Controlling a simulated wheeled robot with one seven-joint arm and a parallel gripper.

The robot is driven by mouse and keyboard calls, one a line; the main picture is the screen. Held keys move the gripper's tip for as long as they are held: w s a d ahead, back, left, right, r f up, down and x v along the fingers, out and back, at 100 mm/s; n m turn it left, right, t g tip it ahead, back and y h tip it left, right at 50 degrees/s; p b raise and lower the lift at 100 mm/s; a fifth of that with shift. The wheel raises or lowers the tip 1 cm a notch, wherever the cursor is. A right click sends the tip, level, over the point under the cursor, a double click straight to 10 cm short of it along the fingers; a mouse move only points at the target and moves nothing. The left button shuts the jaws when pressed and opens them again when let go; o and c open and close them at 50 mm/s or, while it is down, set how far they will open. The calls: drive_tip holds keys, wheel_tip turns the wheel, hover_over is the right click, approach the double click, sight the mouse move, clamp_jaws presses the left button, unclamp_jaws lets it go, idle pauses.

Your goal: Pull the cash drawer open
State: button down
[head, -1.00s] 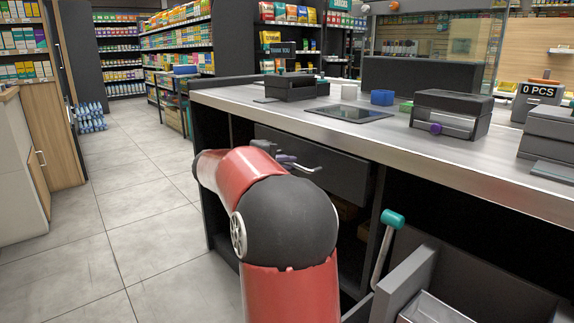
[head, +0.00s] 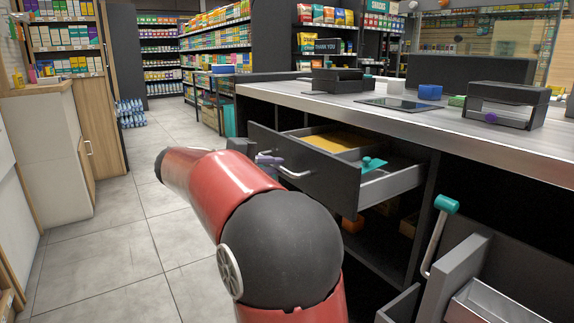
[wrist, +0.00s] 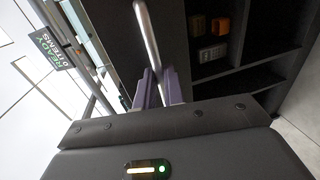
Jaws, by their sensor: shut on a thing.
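The cash drawer (head: 318,176) stands pulled out from under the steel counter, with its dark front toward the aisle. A yellow-orange item and a teal-knobbed item (head: 373,165) lie inside it. Its bar handle (head: 293,173) is on the front, and the handle also shows as a silver bar in the wrist view (wrist: 148,38). My gripper (head: 268,160) is at the handle, with its purple fingers (wrist: 157,88) closed around the bar. My red and black arm hides part of the drawer front's left side and the area below it.
The counter top (head: 380,115) holds dark boxes, a blue box (head: 430,92) and a flat black panel. A lever with a teal knob (head: 447,204) stands at the lower right beside a grey open bin. The tiled aisle (head: 130,200) on the left is clear.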

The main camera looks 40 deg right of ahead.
drive_tip(key=shift+a, duration=0.55)
drive_tip(key=c, duration=1.5)
unclamp_jaws()
drive_tip(key=shift+w, duration=0.1)
drive_tip(key=v, duration=0.7)
drive_tip(key=shift+a+p, duration=0.3)
drive_tip(key=shift+a, duration=0.1)
